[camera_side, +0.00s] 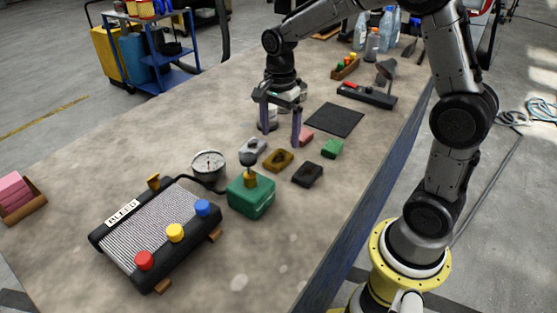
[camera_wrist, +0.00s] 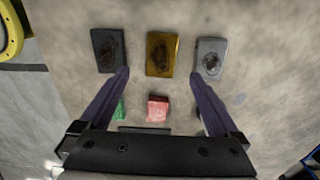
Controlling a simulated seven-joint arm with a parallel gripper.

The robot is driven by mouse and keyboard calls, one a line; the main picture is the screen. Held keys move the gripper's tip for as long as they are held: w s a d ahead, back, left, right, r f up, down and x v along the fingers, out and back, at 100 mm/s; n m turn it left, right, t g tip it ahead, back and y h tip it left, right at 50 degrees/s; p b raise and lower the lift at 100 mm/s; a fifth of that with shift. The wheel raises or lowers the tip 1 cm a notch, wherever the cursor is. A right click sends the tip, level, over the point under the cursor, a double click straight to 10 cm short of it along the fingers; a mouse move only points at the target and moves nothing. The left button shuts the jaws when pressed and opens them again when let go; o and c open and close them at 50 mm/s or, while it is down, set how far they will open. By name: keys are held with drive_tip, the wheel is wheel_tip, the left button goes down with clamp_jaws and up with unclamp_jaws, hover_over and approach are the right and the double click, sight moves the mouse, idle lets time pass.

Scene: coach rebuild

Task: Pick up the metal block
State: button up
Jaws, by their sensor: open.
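The metal block, a pale grey one with a dark patch on top, lies at the right of a row of three in the wrist view (camera_wrist: 209,60). In the side view this grey block (camera_side: 260,145) is partly hidden by the knob of a green box. My gripper (camera_side: 280,137) is open and empty, pointing down above the table. In the wrist view its two fingers (camera_wrist: 160,75) are spread wide, with the right fingertip just below the grey block in the picture. I cannot tell the exact height of the fingertips.
A brass-coloured block (camera_side: 278,160) and a dark block (camera_side: 307,174) lie beside it. Green (camera_side: 333,148) and pink (camera_side: 306,136) blocks lie nearby. The green box (camera_side: 251,196), a gauge (camera_side: 208,164) and a ribbed panel (camera_side: 155,228) stand close. A dark mat (camera_side: 334,119) lies flat.

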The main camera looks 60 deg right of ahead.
sight(278, 158)
drive_tip(key=shift+w+a+f, duration=0.1)
drive_tip(key=shift+a+f, duration=0.05)
drive_tip(key=shift+f, duration=3.35)
drive_tip(key=shift+r, duration=0.1)
clamp_jaws()
